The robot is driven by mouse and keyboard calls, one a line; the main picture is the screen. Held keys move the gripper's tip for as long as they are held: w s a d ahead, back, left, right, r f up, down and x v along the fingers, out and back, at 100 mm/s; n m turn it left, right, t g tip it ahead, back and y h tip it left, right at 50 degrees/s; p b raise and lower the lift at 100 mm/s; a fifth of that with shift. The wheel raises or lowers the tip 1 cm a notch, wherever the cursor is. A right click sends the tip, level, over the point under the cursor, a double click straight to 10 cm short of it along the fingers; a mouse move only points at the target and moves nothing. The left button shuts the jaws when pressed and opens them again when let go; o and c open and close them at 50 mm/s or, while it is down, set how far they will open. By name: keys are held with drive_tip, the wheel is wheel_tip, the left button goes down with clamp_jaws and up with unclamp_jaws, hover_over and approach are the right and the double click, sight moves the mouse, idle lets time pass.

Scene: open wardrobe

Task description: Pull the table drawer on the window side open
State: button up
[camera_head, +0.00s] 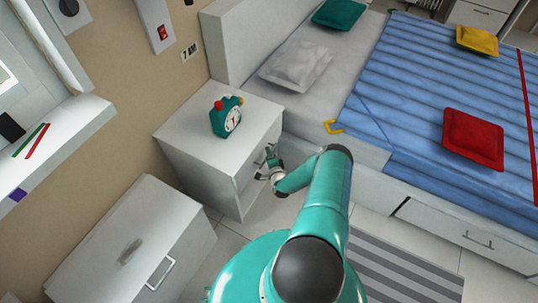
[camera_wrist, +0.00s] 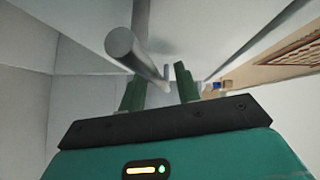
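The white bedside table (camera_head: 190,130) stands between the wall and the bed, with a teal alarm clock (camera_head: 226,117) on top. Its front faces my arm, and a thin metal handle (camera_head: 264,163) shows there. My gripper (camera_head: 270,160) is right at this handle, partly covering the drawer front. In the wrist view, the two green fingers of my gripper (camera_wrist: 160,88) stand apart. A grey round handle bar (camera_wrist: 135,52) runs between them, with a gap on the right finger's side. I cannot tell whether the drawer stands slightly open.
A white cabinet (camera_head: 110,225) with a handle stands at lower left, below the window sill (camera_head: 60,130). The bed (camera_head: 400,100) with several cushions is on the right. A striped rug (camera_head: 400,270) lies on the floor. A wooden object (camera_wrist: 275,65) shows in the wrist view.

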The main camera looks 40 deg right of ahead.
drive_tip(key=shift+w+d, duration=0.1)
drive_tip(key=shift+w, duration=0.1)
clamp_jaws()
drive_tip(key=s+d, duration=0.4)
drive_tip(key=s, duration=0.7)
drive_tip(key=s+d, duration=0.3)
drive_tip(key=s, duration=0.8)
drive_tip(key=shift+s+d, duration=0.15)
drive_tip(key=shift+d, duration=0.2)
unclamp_jaws()
